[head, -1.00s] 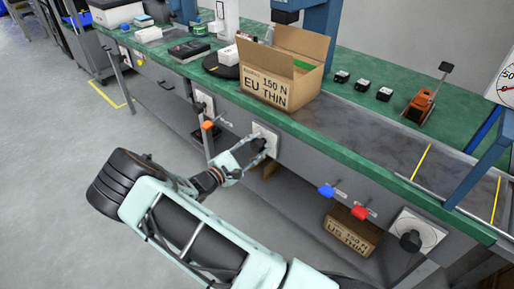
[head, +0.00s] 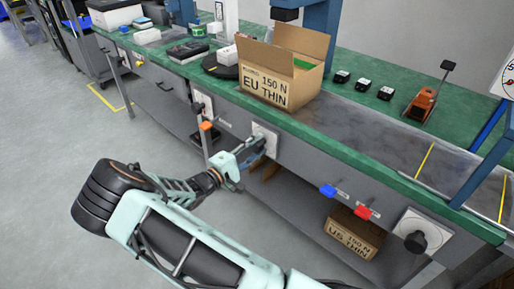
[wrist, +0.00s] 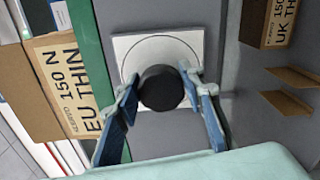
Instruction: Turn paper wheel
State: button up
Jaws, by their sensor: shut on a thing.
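A round black knob (wrist: 161,88) sits on a square white plate (wrist: 127,49) with a thin circle on it, on the grey front panel of the bench. My gripper (wrist: 160,85) is shut on the knob, one blue finger on each side. In the head view my gripper (head: 258,143) reaches the middle white plate (head: 272,143), and its fingers mostly hide the knob. I cannot read which label belongs to this knob.
An orange handle (head: 207,126) is left of my gripper. An open carton (head: 277,88) stands above on the green bench.

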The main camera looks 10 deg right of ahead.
dwell(0.4)
jog(key=o, duration=1.1)
jog(key=shift+a, duration=0.1)
jog(key=v, duration=1.2)
jog(key=shift+r, duration=0.1)
